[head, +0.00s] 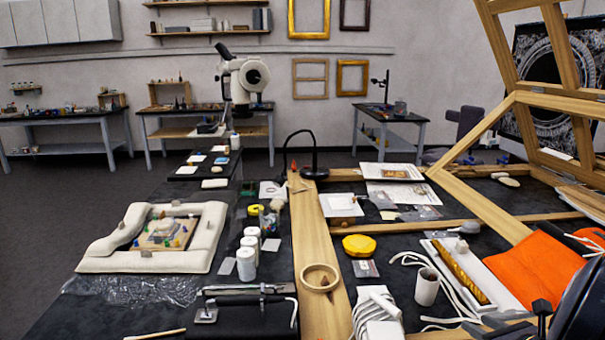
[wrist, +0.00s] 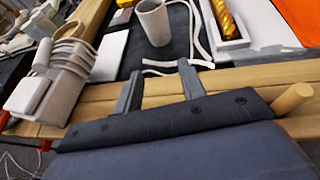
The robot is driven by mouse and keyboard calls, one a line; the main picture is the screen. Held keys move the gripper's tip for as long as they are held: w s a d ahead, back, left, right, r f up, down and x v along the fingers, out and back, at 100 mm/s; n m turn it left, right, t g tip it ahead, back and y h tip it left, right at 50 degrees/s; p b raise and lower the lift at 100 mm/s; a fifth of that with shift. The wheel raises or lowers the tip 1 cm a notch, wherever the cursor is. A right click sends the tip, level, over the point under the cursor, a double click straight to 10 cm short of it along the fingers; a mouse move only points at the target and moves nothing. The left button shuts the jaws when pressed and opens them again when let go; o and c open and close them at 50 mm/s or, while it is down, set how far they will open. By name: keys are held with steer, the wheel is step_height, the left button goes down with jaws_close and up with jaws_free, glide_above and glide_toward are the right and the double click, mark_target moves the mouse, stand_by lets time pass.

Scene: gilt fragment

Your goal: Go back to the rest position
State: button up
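My gripper (wrist: 158,78) shows in the wrist view with its two dark fingers apart and nothing between them. A wooden beam (wrist: 245,82) shows behind the fingers; I cannot tell whether they touch it. In the head view, dark parts at the lower right corner seem to be my arm; the fingertips cannot be made out there. The gilt fragment (head: 460,272) lies in a white tray (head: 497,291) in the head view. Its gold twisted end also shows in the wrist view (wrist: 223,17), beyond the fingers, in the tray (wrist: 238,38).
A white cup (head: 427,286) stands beside the tray, with a white cord (head: 452,294) around it. A ribbed white object (head: 377,312) sits at the front. White jars (head: 246,264) stand at left.

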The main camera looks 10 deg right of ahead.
step_height(320, 180, down, 4)
steer(key=shift+r, duration=0.15)
steer(key=shift+v, duration=1.15)
steer(key=shift+s+d+r, duration=0.1)
steer(key=shift+s+r, duration=0.2)
steer(key=shift+s, duration=0.15)
